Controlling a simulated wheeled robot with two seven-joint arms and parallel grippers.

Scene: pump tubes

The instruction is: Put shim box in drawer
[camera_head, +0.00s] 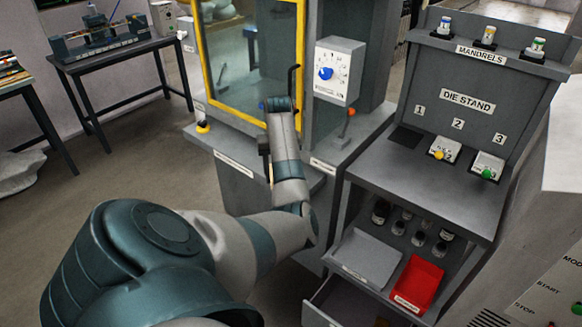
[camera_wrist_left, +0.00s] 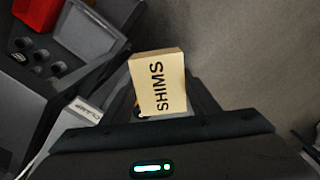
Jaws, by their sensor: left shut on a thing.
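The shim box (camera_wrist_left: 158,84), a cream box marked SHIMS, sits between the fingers of my left gripper (camera_wrist_left: 165,112) in the left wrist view. The left gripper is shut on it. In the head view my left arm bends up in front of the yellow-framed machine; its gripper (camera_head: 267,160) is mostly hidden by my own wrist, and only a thin pale sliver shows beside it. An open grey drawer (camera_head: 322,308) shows at the bottom of the die stand, cut off by the picture's lower edge. It lies below and right of the gripper. My right gripper is not in view.
The die stand (camera_head: 470,207) holds a grey tray (camera_head: 366,256), a red bin (camera_head: 418,282) and several dark bottles on its lower shelf. The yellow-framed machine (camera_head: 247,180) stands close behind my left arm. Open floor (camera_head: 110,165) lies to the left.

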